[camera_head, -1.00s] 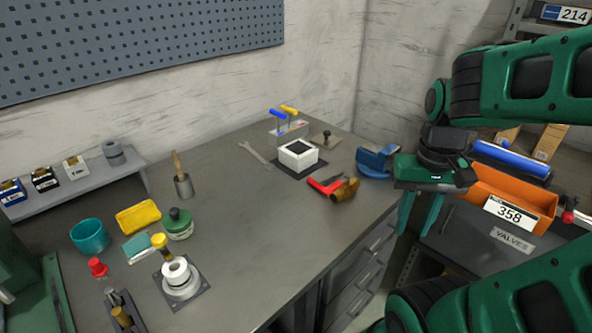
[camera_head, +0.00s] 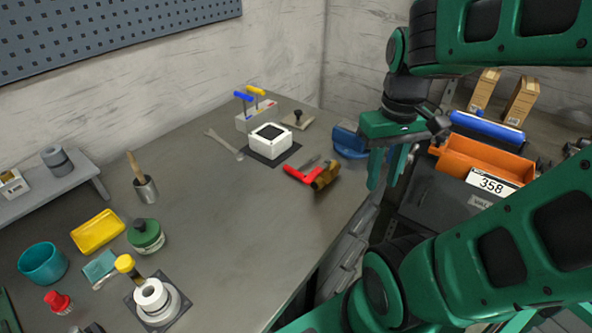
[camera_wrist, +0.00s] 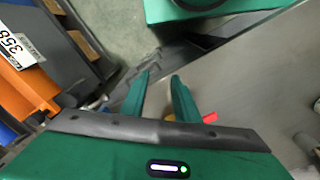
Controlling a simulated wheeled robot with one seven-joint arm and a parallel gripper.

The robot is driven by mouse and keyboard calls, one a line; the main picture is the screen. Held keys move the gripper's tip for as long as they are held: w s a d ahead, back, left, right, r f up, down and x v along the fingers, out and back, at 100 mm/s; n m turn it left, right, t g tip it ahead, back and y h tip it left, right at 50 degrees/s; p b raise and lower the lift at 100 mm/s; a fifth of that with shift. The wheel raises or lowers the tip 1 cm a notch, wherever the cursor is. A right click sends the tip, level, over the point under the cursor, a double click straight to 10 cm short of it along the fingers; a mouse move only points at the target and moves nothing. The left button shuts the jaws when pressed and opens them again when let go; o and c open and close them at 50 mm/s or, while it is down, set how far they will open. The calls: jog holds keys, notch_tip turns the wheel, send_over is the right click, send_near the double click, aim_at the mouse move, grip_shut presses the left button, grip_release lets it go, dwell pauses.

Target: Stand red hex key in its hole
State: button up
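The red hex key (camera_head: 298,174) lies on the bench near its right edge, with its red handle showing. A brown object (camera_head: 324,177) lies against it or just beside it, and I cannot tell if they touch. A small red piece, probably its handle, shows behind my finger in the wrist view (camera_wrist: 210,118). The pale holder block (camera_head: 256,118) stands farther back with a blue-handled key (camera_head: 243,96) and a yellow-handled key (camera_head: 256,91) upright in it. Its empty hole cannot be made out. My gripper (camera_head: 383,184) is open and empty, right of the red key, beyond the bench edge.
A white box (camera_head: 269,147) on a dark mat stands between the red key and the holder. A blue object (camera_head: 350,141) sits at the bench's right edge near my gripper. An orange bin (camera_head: 480,160) is at right. The bench middle is clear.

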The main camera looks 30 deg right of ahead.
jog(key=w+a+r+n, duration=0.1)
jog(key=w+r+n, duration=0.1)
jog(key=w+n, duration=0.95)
jog(key=n, duration=1.4)
send_over(307, 164)
jog(key=a, duration=0.2)
jog(key=f, duration=0.2)
notch_tip(307, 164, down, 10)
jog(key=shift+s+r, duration=0.1)
jog(key=shift+c, duration=0.3)
grip_shut()
